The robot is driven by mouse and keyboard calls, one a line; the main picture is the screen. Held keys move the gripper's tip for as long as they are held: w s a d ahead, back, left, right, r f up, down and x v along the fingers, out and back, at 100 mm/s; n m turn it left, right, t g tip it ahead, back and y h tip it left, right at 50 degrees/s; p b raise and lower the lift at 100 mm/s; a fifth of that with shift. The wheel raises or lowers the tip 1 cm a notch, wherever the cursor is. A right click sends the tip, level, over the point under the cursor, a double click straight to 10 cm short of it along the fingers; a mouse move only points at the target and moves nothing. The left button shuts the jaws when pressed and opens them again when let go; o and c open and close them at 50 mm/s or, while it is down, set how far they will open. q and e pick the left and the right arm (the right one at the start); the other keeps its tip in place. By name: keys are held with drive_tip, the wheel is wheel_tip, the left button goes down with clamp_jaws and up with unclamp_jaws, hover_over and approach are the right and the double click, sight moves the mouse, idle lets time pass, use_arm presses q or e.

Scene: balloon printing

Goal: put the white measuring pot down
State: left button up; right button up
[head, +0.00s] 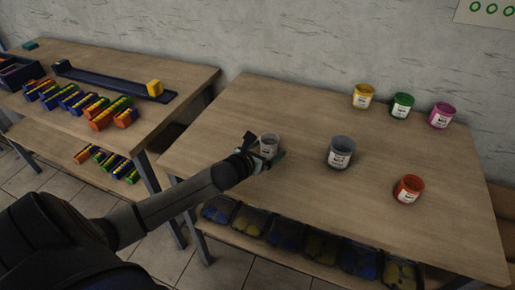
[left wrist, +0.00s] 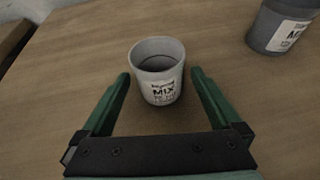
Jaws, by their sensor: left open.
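The white measuring pot (head: 269,144) stands upright on the right-hand table (head: 250,110) in the head view. In the left wrist view the pot (left wrist: 158,74), with a "MIX" label, stands on the wood between the green fingers of my left gripper (left wrist: 160,84). The gripper is open, with a visible gap between each finger and the pot. In the head view my left gripper (head: 264,157) is at the pot, and its fingers partly hide the pot's lower part. My right gripper is in neither view.
A larger grey pot (head: 340,152) stands to the right. Yellow (head: 362,96), green (head: 401,105) and magenta (head: 441,115) paint pots stand at the back, a red one (head: 408,189) nearer. Another table (head: 190,78) holds colored blocks. The table middle between the pots is clear.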

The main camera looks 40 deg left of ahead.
use_arm(q)
drive_tip(key=v, duration=1.1)
drive_tip(key=shift+s+p, duration=0.35)
drive_tip(key=shift+p, duration=0.05)
